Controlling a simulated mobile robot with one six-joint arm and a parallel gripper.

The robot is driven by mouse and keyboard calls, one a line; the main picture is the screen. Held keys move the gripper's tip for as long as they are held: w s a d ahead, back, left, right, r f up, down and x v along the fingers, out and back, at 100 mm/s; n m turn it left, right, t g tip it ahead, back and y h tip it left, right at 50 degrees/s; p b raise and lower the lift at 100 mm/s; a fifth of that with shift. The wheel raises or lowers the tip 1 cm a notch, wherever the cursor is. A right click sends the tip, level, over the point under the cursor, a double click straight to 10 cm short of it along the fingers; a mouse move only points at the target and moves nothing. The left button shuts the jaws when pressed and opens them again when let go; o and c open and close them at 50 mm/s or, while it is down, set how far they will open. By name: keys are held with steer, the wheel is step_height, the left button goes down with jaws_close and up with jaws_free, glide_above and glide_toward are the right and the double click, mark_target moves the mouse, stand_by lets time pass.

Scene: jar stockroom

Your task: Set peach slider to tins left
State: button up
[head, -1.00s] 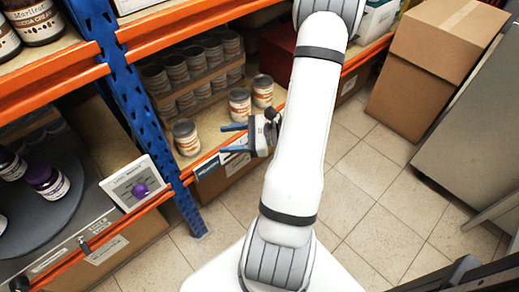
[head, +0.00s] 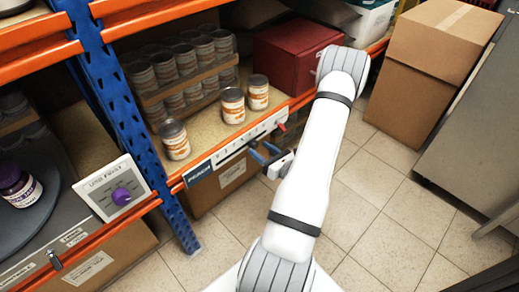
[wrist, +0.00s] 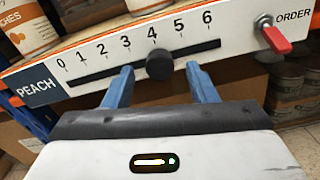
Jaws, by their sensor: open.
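The peach slider strip (wrist: 130,52) is white, with a "PEACH" label and numbers 0 to 6. Its dark round knob (wrist: 160,64) sits about under the 4. The strip also shows on the shelf edge in the head view (head: 228,151). My gripper (wrist: 160,78) is open, its blue fingers either side of the knob and apart from it; it also shows at the strip in the head view (head: 262,152). Three orange-labelled tins stand forward on the shelf: a left one (head: 174,139), a middle one (head: 232,106) and a right one (head: 258,93).
A red order lever (wrist: 274,38) is at the strip's right end. Several more tins (head: 164,66) stand behind in a divided rack. A dark red box (head: 295,55) is right of the tins. A blue upright (head: 135,120) stands left. A purple dial (head: 121,196) is on the neighbouring bay.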

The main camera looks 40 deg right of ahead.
steer(key=shift+w, duration=1)
jaws_close()
